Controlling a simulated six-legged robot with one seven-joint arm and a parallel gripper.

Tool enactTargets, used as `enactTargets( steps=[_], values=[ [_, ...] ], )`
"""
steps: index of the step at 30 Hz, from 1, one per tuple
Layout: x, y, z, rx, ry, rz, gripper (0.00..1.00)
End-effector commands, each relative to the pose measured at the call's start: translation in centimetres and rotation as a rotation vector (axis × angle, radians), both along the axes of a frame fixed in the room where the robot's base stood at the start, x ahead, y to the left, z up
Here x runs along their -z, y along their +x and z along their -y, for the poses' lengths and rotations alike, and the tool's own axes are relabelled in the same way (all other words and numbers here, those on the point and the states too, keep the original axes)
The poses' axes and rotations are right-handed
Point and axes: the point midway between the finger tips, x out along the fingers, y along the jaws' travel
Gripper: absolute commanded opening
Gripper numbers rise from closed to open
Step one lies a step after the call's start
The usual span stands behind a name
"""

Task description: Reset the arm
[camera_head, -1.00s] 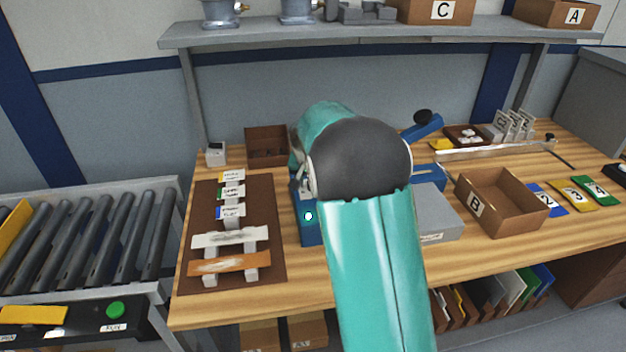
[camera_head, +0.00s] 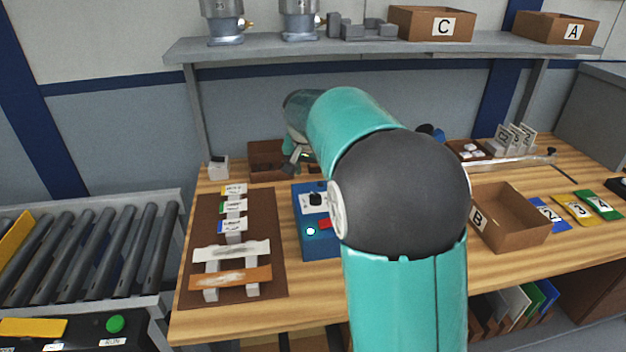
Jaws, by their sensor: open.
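My teal arm with its dark grey joint fills the middle of the view. It bends over the wooden bench, and its far end points down at the back left of the bench. My gripper (camera_head: 297,160) shows small and partly hidden there, in front of the brown open box (camera_head: 268,161). It is open, and I see nothing held in it. A blue device (camera_head: 315,245) with a lit white-green button and a red part stands below the gripper, partly covered by my arm.
A brown mat (camera_head: 207,290) with labelled blocks and two strips lies at the left. Box B (camera_head: 512,217) and numbered coloured cards (camera_head: 575,207) are at the right. A shelf (camera_head: 370,55) with boxes and housings runs above. A roller conveyor (camera_head: 90,250) stands at the left.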

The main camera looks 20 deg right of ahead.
Motion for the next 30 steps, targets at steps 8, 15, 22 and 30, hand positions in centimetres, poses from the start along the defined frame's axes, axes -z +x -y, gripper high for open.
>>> enactTargets(
  steps=[8, 15, 22, 30],
  values=[
    [-0.9, -0.4, -0.3, -0.001, 0.0, -0.001, 0.55],
    [-0.9, -0.3, -0.3, -0.001, 0.0, -0.001, 0.55],
    [-1.8, -1.6, -0.7, -0.021, 0.008, 0.004, 0.55],
    [-4.7, -8.6, -3.2, -0.141, 0.034, 0.024, 0.55]
  ],
)
